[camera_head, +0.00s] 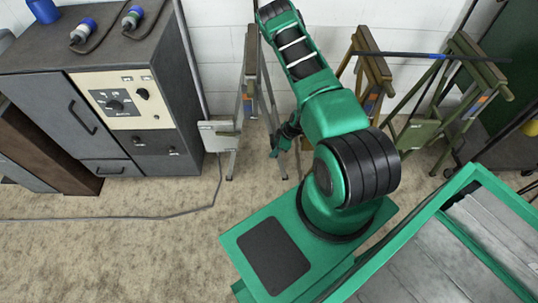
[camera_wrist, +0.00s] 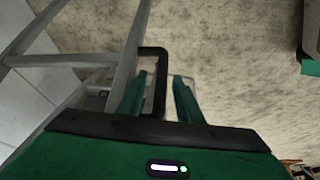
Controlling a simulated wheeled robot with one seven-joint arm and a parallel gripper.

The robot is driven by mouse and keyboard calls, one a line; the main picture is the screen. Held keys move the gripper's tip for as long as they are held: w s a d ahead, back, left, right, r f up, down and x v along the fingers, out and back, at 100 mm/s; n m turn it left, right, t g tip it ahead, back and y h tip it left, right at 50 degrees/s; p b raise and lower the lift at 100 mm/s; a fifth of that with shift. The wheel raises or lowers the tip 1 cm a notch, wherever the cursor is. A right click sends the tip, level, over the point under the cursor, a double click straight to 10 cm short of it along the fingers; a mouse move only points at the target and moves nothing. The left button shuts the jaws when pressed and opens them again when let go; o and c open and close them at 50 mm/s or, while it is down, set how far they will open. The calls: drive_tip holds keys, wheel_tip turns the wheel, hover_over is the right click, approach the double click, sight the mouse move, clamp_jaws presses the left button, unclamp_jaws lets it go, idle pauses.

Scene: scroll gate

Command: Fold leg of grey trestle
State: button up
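The grey trestle (camera_head: 247,100) stands near the white wall in the head view, left of my arm, with a wooden top and grey metal legs spread apart. In the wrist view a grey leg (camera_wrist: 128,60) runs down on the left, with a black bent handle (camera_wrist: 157,65) beside it. My gripper (camera_head: 275,150) is low beside the trestle's right leg. In the wrist view its two green fingers (camera_wrist: 160,77) are apart, with the handle between them, nearer the left finger. A gap shows at the right finger. Contact at the left finger cannot be told.
A grey cabinet (camera_head: 40,110) with a control panel stands at left. Wooden and olive trestles (camera_head: 425,95) stand to the right, with a dark bar (camera_head: 400,55) across them. A cable (camera_head: 150,217) lies on the floor.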

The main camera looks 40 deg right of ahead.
drive_tip(key=shift+x, duration=2.35)
clamp_jaws()
